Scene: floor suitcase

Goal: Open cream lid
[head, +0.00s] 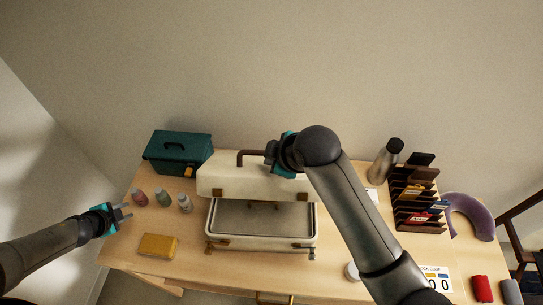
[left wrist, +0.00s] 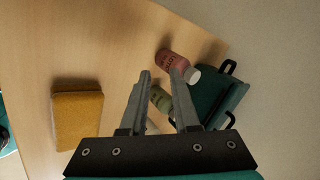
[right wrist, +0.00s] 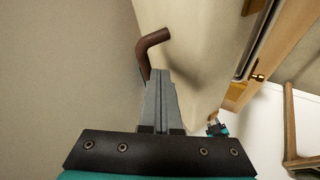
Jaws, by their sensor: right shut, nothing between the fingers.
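The cream suitcase stands on the table with its cream lid (head: 228,182) raised at the back of its open base (head: 210,238). A brown handle (head: 252,154) sits on the lid's upper edge. My right gripper (head: 270,152) is shut and empty beside the handle. In the right wrist view the shut fingertips (right wrist: 158,76) are close to the bent brown handle (right wrist: 146,50) and the cream lid (right wrist: 185,50); I cannot tell whether they touch. My left gripper (head: 126,211) is open and empty at the table's left side.
A teal toolbox (head: 178,150), several small bottles (head: 163,198) and a yellow sponge-like block (head: 158,245) lie left of the suitcase. A steel bottle (head: 384,162), a dark rack (head: 412,205) and a purple neck pillow (head: 474,214) are on the right. A wall stands behind.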

